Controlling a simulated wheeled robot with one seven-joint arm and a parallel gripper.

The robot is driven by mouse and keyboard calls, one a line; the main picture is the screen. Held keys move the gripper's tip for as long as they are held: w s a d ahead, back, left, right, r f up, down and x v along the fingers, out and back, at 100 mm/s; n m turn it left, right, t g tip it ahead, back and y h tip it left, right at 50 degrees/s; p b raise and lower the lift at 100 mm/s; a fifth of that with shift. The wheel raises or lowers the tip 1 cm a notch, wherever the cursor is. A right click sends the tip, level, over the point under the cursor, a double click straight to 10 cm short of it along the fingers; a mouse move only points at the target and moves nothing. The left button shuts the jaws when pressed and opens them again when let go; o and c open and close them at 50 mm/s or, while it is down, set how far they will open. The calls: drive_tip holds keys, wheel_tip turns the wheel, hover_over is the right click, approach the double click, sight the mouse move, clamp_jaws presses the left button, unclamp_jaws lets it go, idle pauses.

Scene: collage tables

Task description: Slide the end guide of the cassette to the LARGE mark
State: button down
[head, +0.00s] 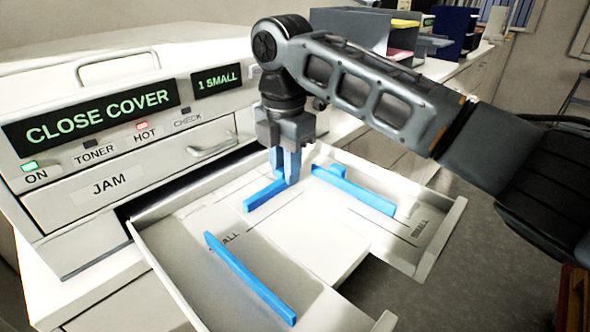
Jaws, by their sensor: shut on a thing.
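The cassette (155,240) is a white tray pulled out of the printer. It holds a white paper stack (310,237) between blue guides. The end guide (262,197) is a low blue bar lying crosswise to the two side guides, at the stack's far edge. My gripper (290,178) points down over it and is shut on its upright part. The fingers hide some of the guide. I cannot make out a LARGE mark.
A left side guide (250,278) and a right side guide (355,192) flank the stack. The printer front (105,185) stands behind the tray, with CLOSE COVER and 1 SMALL displays. Grey shelving (355,28) stands at the back. My arm crosses the upper right.

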drive_tip(key=shift+w+a, duration=0.65)
drive_tip(key=shift+a, duration=0.05)
drive_tip(key=c, duration=1)
unclamp_jaws()
drive_tip(key=shift+c, duration=0.2)
drive_tip(key=shift+r, duration=0.1)
wheel_tip(320, 180, up, 8)
drive_tip(key=b, duration=0.1)
drive_tip(key=shift+f, duration=0.2)
drive_tip(key=shift+c, duration=0.2)
